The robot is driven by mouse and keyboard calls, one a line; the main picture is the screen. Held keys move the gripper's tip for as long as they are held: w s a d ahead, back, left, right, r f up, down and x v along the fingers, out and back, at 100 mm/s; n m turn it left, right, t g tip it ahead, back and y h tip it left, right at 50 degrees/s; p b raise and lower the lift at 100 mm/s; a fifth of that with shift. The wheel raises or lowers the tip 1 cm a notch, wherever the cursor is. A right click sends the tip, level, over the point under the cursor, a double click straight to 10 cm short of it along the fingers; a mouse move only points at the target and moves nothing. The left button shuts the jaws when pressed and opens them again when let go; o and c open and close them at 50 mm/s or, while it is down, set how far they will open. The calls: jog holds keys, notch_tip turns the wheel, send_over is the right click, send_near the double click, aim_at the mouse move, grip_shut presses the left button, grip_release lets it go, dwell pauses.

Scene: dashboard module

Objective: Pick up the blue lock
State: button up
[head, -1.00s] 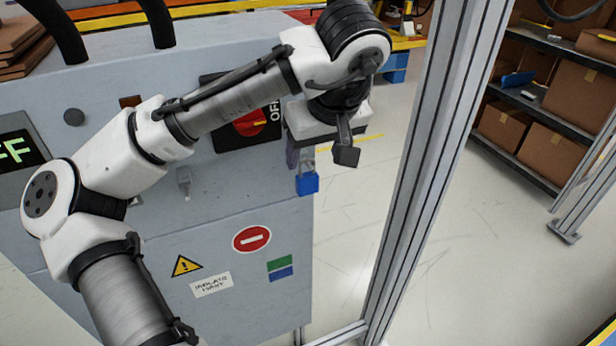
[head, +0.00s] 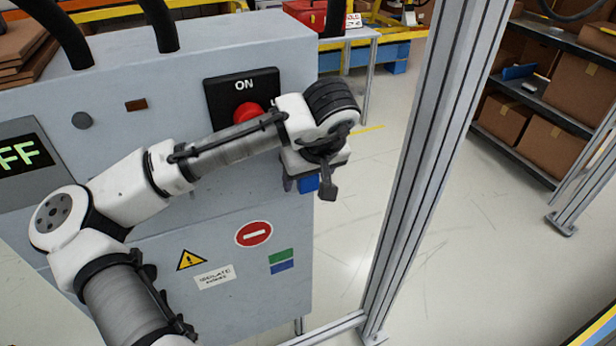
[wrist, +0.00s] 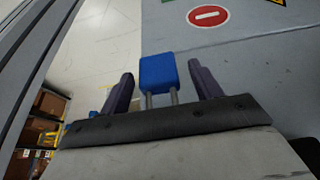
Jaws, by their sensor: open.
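The blue lock (wrist: 158,73) is in the wrist view, its blue body between my gripper's two fingers, with its two metal shackle legs running toward the gripper's base. My gripper (wrist: 162,88) is open, with a finger on each side of the lock and a visible gap to the left one. In the head view the blue lock (head: 308,183) shows partly below my wrist, at the right edge of the grey cabinet. My gripper (head: 303,184) is mostly hidden there by the wrist. What the shackle hangs on is hidden.
The grey cabinet (head: 150,270) carries a red rotary switch (head: 247,112), signs and a lit display. A metal frame post (head: 420,170) stands to the right of my arm. Open floor lies between them. Shelves with boxes (head: 548,100) stand farther right.

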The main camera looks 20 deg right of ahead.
jog(key=shift+c, duration=0.4)
jog(key=c, duration=1)
jog(key=shift+r, duration=0.1)
jog(key=shift+c, duration=0.2)
